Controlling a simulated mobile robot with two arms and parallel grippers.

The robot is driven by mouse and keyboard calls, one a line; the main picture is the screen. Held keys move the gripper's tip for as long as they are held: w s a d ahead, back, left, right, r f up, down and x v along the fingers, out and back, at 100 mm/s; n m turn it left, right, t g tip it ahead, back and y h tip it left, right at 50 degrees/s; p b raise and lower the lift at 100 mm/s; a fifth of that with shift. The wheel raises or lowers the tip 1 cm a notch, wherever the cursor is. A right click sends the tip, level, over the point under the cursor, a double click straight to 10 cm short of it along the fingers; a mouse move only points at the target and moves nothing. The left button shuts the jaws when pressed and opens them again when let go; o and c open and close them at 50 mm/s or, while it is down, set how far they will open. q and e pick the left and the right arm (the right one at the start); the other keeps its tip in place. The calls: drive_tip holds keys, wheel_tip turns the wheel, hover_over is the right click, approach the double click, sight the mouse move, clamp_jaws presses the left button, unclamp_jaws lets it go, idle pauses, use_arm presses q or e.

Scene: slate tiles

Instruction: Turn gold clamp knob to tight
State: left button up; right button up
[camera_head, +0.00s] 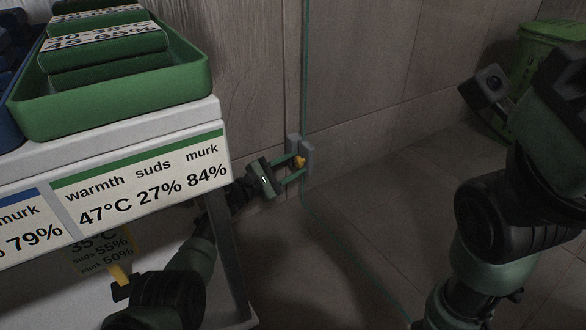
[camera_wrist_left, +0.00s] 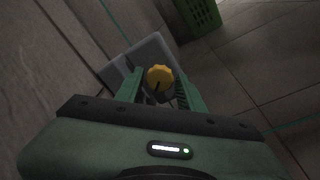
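The gold clamp knob (camera_head: 300,161) is on a grey clamp block (camera_head: 307,153) low by the wall, on a thin green hose or cable. In the left wrist view the knob (camera_wrist_left: 160,77) is round and ridged with a dark pointer mark, in front of the grey block (camera_wrist_left: 146,60). My left gripper (camera_head: 291,167) has its two green fingers spread, one on each side of the knob. In the left wrist view the fingers (camera_wrist_left: 160,88) look apart from the knob, with a gap. My right arm stands at the right; its gripper fingers cannot be made out.
A white table or cart with green trays (camera_head: 120,90) and a label reading warmth, suds, murk (camera_head: 140,180) stands at left, close above my left arm. A green crate (camera_head: 540,55) is at the far right. The tiled floor (camera_head: 370,220) between is clear.

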use_arm(q)
clamp_jaws()
drive_tip(key=shift+m, duration=0.3)
drive_tip(key=m, duration=0.3)
drive_tip(key=shift+m, duration=0.3)
drive_tip(key=shift+m+h, duration=0.4)
drive_tip(key=shift+m, duration=1.3)
drive_tip(key=shift+m+t, duration=0.3)
drive_tip(key=shift+m, duration=0.1)
unclamp_jaws()
drive_tip(key=shift+a, duration=0.1)
